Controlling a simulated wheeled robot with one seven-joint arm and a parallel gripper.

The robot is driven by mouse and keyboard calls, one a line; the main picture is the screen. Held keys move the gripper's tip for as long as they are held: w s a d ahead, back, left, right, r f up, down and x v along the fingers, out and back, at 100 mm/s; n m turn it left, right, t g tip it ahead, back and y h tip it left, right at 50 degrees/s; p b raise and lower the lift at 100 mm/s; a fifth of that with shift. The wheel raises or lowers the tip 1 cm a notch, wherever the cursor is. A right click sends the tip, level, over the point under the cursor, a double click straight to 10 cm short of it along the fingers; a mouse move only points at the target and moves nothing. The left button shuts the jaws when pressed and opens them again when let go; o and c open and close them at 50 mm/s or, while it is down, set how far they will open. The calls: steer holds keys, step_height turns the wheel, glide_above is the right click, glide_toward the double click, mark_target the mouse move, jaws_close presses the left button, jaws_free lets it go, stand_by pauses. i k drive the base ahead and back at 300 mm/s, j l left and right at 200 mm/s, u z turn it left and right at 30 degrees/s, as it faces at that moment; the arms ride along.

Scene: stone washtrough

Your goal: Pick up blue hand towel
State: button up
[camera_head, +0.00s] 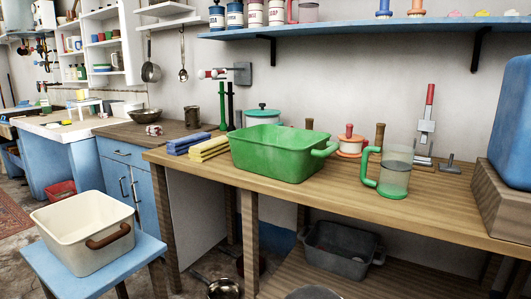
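A blue folded cloth, which looks like the blue hand towel (188,143), lies on the wooden worktop (440,200) near its left end. A yellow folded cloth (209,150) lies right beside it, on its right and a little nearer. The towel's top and near side show, and nothing stands on it. My gripper is not in view.
A large green basin (282,155) stands just right of the cloths. A green-handled jug (395,173) is farther right. Dark green upright objects (222,105) stand behind the cloths. A cream basin (85,233) sits on a blue stool (130,268) at lower left.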

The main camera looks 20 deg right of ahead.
mark_target(175, 147)
steer(key=i+j+u, duration=0.15)
steer(key=j+u, duration=0.15)
steer(key=j, duration=0.15)
steer(key=i+j+u, duration=0.15)
steer(key=j+u, duration=0.15)
steer(key=i+j+u, duration=0.3)
steer(key=j, duration=0.2)
steer(key=i+j+u, duration=0.85)
steer(key=i, duration=0.25)
steer(key=i+z, duration=0.35)
steer(key=i, duration=0.35)
steer(key=i+z, duration=0.35)
steer(key=i, duration=0.35)
steer(key=i+l+z, duration=0.2)
steer(key=i+z, duration=0.8)
steer(key=i+j+z, duration=0.15)
steer(key=i+z, duration=0.3)
steer(key=i+j+z, duration=0.35)
steer(key=i+z, duration=0.15)
